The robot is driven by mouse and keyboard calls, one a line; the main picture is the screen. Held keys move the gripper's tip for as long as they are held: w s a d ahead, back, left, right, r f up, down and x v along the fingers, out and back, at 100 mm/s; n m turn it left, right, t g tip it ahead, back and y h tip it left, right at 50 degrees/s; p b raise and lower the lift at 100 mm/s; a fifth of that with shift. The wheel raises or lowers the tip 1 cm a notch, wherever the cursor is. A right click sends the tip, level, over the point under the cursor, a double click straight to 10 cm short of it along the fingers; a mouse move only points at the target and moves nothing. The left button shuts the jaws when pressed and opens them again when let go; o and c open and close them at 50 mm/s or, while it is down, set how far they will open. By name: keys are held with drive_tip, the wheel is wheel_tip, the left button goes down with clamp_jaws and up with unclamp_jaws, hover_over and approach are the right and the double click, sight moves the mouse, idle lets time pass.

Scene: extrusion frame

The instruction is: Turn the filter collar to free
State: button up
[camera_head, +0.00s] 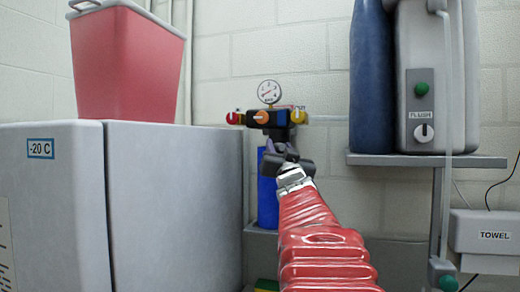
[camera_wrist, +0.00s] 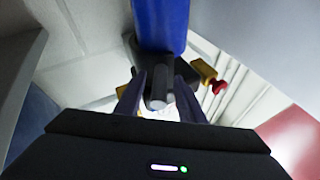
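A dark manifold (camera_head: 279,132) with a round gauge (camera_head: 269,92) and an orange knob (camera_head: 260,117) is on the back wall. A blue cylinder (camera_head: 268,203) stands below it, partly behind my arm; it also shows at the top of the wrist view (camera_wrist: 161,25). My gripper (camera_head: 281,150) is in front of the manifold, hiding part of it. In the wrist view my gripper's fingers (camera_wrist: 160,96) are apart, either side of a grey round stub (camera_wrist: 158,85) on a dark fitting. Gaps show beside the stub. I cannot tell which part is the filter collar.
A grey cabinet (camera_head: 175,205) with a red bin (camera_head: 127,65) on top stands left. A shelf (camera_head: 425,160) on the right holds a dark blue cylinder (camera_head: 370,75) and a FLUSH unit (camera_head: 423,90). A towel box (camera_head: 487,234) is at lower right.

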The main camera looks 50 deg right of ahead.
clamp_jaws()
idle(0.3)
drive_tip(key=shift+r+t, duration=0.15)
drive_tip(key=shift+t, duration=0.15)
